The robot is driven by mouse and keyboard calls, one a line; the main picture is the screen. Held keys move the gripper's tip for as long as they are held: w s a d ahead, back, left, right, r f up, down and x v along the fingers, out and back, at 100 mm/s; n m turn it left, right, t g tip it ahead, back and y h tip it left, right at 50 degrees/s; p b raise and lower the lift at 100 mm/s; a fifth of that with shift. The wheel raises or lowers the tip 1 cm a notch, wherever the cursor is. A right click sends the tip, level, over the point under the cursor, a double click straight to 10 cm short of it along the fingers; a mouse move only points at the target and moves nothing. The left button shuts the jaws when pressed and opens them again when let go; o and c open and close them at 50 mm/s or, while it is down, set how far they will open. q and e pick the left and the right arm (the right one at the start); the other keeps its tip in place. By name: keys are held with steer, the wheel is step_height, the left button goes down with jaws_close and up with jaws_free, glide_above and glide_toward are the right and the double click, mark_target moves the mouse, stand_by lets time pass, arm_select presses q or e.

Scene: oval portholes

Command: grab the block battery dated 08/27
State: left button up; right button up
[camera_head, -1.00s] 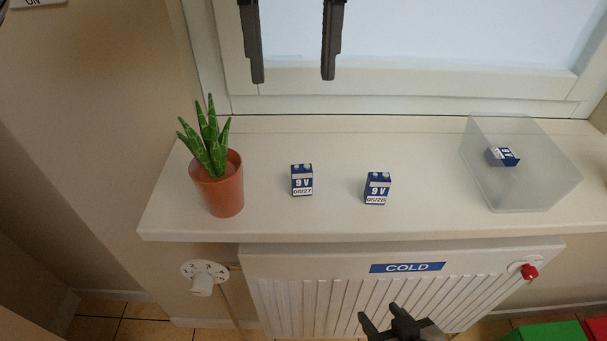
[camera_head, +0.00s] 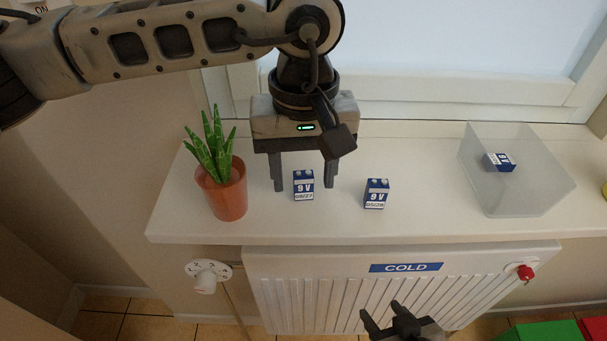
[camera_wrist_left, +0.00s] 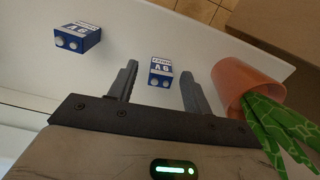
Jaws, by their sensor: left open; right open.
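The block battery dated 08/27 (camera_head: 303,186) stands upright on the white sill, blue and white with "9V" on its front. My left gripper (camera_head: 305,184) is open above and around it, one finger to the battery's left and one to its right. In the left wrist view, this battery (camera_wrist_left: 160,72) shows between the two open fingers (camera_wrist_left: 158,84), with gaps on both sides. A second battery, dated 05/28 (camera_head: 376,193), stands to the right and also shows in the left wrist view (camera_wrist_left: 77,37). My right gripper (camera_head: 386,318) is open and empty below, in front of the radiator.
A potted plant (camera_head: 222,190) stands just left of the left gripper. A clear bin (camera_head: 520,195) at the right holds another blue battery (camera_head: 498,162). The radiator (camera_head: 400,285) labelled COLD is under the sill (camera_head: 430,222).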

arm_select(q)
steer(key=shift+f, duration=0.7)
steer(key=c, duration=1.1)
steer(key=shift+o, duration=0.2)
steer(key=shift+r, duration=0.2)
